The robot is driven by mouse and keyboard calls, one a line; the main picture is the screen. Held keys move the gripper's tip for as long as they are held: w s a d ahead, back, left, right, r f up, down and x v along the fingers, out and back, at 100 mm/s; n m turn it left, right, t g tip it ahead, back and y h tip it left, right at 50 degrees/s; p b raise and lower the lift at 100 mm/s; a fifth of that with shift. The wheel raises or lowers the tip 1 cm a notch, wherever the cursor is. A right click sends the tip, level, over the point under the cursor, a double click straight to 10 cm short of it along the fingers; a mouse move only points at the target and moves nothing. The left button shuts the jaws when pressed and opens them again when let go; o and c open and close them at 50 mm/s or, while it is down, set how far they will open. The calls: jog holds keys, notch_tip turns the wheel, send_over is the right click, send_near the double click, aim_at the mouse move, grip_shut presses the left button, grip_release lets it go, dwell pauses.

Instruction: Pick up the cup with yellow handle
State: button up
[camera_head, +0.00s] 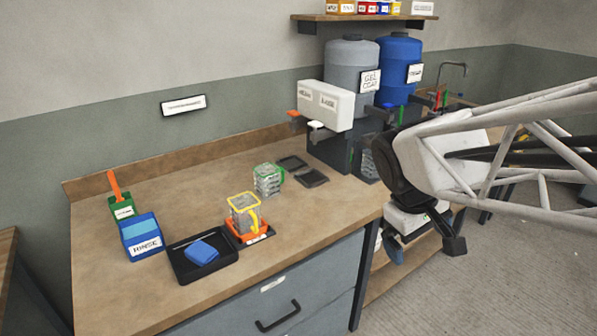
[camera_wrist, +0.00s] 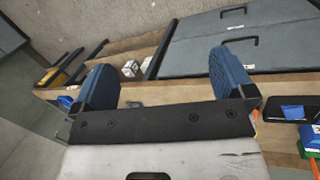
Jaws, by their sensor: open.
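The cup with the yellow handle (camera_head: 244,207) is a clear cup with a yellow rim, upright on an orange-and-black stand (camera_head: 249,235) near the worktop's front edge. Its yellow handle (camera_head: 253,219) faces front right. I cannot make the cup out in the wrist view. My gripper (camera_head: 425,252) is open and empty, well to the right of the cup, beyond the worktop's right front corner. Its two blue-padded fingers stand wide apart in the wrist view (camera_wrist: 160,62), with nothing between them.
A similar green-rimmed cup (camera_head: 268,180) stands just behind. A black tray (camera_head: 184,274) with a blue cloth, a blue RINSE box (camera_head: 141,237) and a green holder (camera_head: 123,209) are left. Dark pads (camera_head: 313,177) and a white dispenser (camera_head: 325,104) are right.

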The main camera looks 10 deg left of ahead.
jog(key=w+a+f+n+h, duration=0.25)
jog(key=w+a+n, duration=0.35)
jog(key=w+a, duration=0.4)
jog(key=n+t+h, duration=0.4)
jog(key=n+t, duration=0.4)
jog(key=n, duration=0.6)
send_near(234, 216)
jog(key=x, duration=0.3)
jog(key=shift+w+d+f, duration=0.1)
jog(key=shift+w+f, duration=0.05)
jog(key=shift+f, duration=0.15)
jog(key=shift+x, duration=1.3)
jog(key=shift+x, duration=2.6)
